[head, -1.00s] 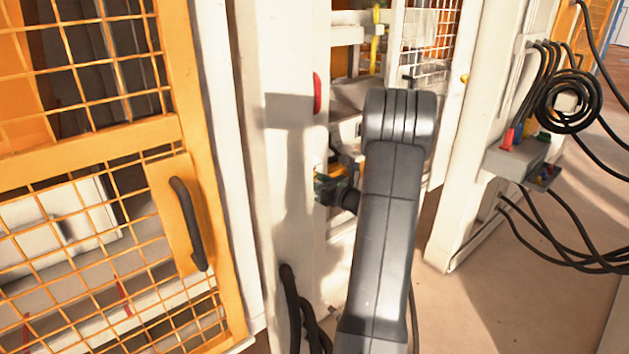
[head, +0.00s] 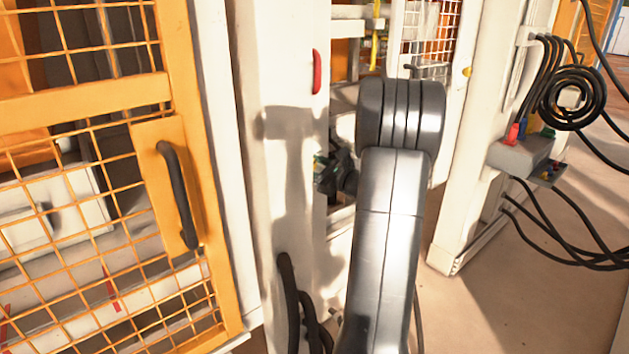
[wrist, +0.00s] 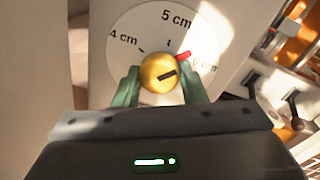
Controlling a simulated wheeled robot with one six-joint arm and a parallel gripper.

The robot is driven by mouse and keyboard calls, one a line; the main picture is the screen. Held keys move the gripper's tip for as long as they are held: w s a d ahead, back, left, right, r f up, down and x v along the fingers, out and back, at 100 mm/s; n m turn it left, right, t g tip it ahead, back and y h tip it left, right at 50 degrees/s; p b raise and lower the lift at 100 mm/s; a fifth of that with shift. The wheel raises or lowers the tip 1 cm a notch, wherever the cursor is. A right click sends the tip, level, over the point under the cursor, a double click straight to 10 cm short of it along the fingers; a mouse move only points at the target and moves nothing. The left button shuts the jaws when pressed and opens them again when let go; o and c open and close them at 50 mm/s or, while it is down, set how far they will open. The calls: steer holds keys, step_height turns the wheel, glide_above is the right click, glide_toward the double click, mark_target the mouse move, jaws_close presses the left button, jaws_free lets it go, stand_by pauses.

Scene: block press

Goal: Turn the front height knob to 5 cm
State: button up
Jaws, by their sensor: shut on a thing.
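The front height knob (wrist: 152,68) is a round yellow knob with a dark bar on its face. It sits on a white dial (wrist: 140,24) marked 4 cm, 5 cm and 6 cm. A red pointer (wrist: 183,57) at its upper right lies between the 5 cm and 6 cm labels, nearer 6 cm. My gripper (wrist: 160,76) has its green fingers on both sides of the knob and is shut on it. In the head view my gripper (head: 334,172) is at the white post, partly behind my arm; the knob cannot be made out there.
A white post (head: 272,90) stands beside the orange mesh door (head: 158,215) with its black handle (head: 178,195). A red part (head: 317,72) sits on the post above my gripper. Black cables (head: 292,300) hang low nearby. A grey cable box (head: 520,153) is at right, beyond open floor.

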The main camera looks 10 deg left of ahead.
steer(key=n+h+b, duration=0.1)
steer(key=n+b, duration=0.6)
steer(key=b, duration=0.3)
steer(key=shift+f+n+b, duration=0.15)
steer(key=shift+n+b, duration=0.2)
steer(key=shift+n, duration=0.05)
steer(key=o, duration=1)
steer(key=shift+c, duration=0.2)
steer(key=v, duration=1.3)
steer(key=shift+s+d, duration=0.2)
steer(key=shift+s, duration=0.2)
steer(key=shift+a, duration=0.1)
